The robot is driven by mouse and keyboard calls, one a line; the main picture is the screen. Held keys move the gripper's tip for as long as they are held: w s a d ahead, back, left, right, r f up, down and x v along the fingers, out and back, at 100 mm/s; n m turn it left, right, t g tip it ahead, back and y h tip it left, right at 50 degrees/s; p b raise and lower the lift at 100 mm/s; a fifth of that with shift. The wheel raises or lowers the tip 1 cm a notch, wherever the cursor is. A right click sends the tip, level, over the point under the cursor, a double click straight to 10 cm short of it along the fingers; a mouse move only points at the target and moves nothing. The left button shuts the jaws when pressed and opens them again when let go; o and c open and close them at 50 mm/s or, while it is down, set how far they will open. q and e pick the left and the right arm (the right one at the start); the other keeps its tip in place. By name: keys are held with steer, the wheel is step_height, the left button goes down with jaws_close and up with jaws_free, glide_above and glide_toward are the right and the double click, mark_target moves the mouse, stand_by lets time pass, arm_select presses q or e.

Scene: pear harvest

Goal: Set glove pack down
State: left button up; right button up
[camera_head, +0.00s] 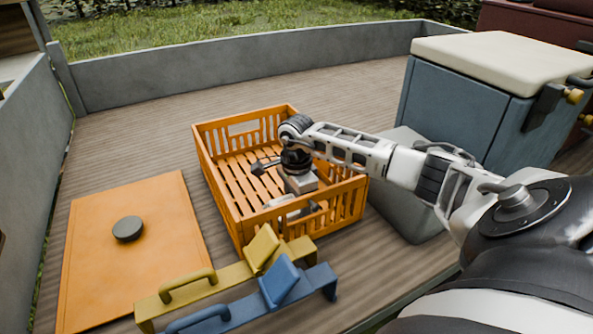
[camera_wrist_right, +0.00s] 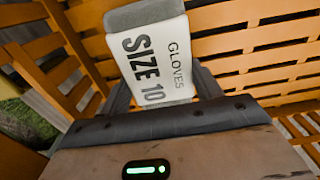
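The glove pack (camera_wrist_right: 155,55), white and grey with "GLOVES SIZE 10" printed on it, lies between the two dark fingers of my right gripper (camera_wrist_right: 162,88) in the right wrist view. The fingers appear closed against its sides. In the head view my right arm reaches from the right over the orange slatted crate (camera_head: 222,205), with the right gripper (camera_head: 290,207) down inside its walls. The pack is mostly hidden there by the gripper and the crate's front wall. I cannot tell whether it touches the crate floor. My left gripper is not in view.
An orange board (camera_head: 110,260) with a dark round knob lies left of the crate. Yellow (camera_head: 205,283) and blue (camera_head: 250,308) handled pieces stand in front of it. A grey bin (camera_head: 405,205) and blue cooler with cream lid (camera_head: 500,62) stand right. Deck behind is clear.

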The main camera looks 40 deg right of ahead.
steer(key=o, duration=0.4)
steer(key=shift+c, duration=0.2)
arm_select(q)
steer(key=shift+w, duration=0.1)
arm_select(e)
steer(key=shift+r, duration=0.2)
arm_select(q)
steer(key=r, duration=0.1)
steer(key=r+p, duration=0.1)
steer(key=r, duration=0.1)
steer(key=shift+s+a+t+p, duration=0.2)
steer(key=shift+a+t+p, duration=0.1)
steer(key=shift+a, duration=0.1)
arm_select(e)
step_height(320, 180, up, 12)
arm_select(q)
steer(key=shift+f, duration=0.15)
